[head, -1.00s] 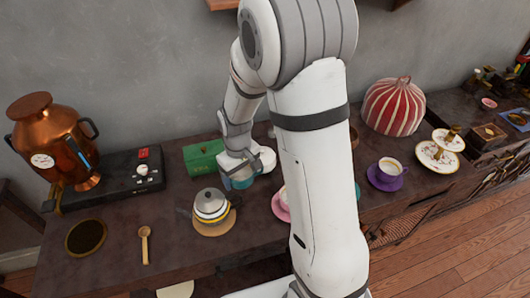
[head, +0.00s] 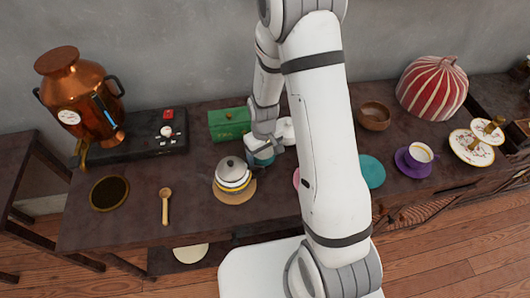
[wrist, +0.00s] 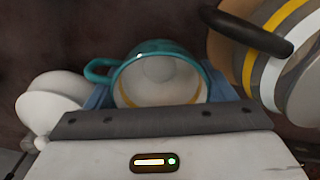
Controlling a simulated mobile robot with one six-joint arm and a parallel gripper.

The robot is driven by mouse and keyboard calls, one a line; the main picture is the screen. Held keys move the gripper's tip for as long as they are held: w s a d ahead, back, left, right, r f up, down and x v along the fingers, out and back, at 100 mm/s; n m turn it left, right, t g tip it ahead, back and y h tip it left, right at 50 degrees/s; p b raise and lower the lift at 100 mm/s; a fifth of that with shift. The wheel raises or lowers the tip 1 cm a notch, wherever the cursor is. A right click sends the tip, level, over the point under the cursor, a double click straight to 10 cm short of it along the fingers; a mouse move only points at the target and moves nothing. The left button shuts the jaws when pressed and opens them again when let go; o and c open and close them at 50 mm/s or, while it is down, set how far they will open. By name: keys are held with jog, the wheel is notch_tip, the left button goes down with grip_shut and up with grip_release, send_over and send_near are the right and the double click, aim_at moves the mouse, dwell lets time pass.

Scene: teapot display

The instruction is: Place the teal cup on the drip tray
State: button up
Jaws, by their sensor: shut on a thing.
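The teal cup (head: 262,158) is in my gripper (head: 263,145), behind the striped teapot in the head view. In the wrist view the cup (wrist: 160,76) shows its open mouth, pale inside and teal handle at left. My gripper (wrist: 160,98) is shut on it, with a blue finger pad on each side. I cannot tell whether the cup's base touches the counter. A round dark disc with a brass-coloured rim, which looks like the drip tray (head: 109,193), lies at the counter's left end, empty, well left of my gripper.
The striped teapot (head: 233,175) on its wooden mat stands close to the cup. A wooden spoon (head: 165,205) lies between teapot and tray. A copper urn (head: 82,95), black panel (head: 140,142) and green box (head: 229,124) stand behind. A teal saucer (head: 371,171) lies right of my arm.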

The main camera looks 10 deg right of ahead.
jog(key=shift+f, duration=0.2)
jog(key=shift+f, duration=0.2)
jog(key=o, duration=0.8)
jog(key=shift+r, duration=0.15)
